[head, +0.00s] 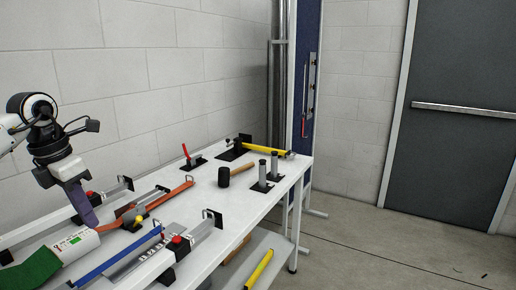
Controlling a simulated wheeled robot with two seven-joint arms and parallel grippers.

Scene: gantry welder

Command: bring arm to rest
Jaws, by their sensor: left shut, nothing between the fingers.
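My left arm comes in from the left edge, black and white. Its gripper (88,215) points down over the near left part of the workbench (190,215), with purple fingers shut and empty. The fingertips are close to a white and green object (62,254) at the lower left; I cannot tell whether they touch it. My right gripper is out of view.
The bench holds a black-headed mallet (224,177), a yellow-handled tool (264,149), a red-handled clamp (187,156), an orange tool (170,193), a blue bar (118,255) and metal posts (274,163). A lower shelf holds a yellow bar (259,268).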

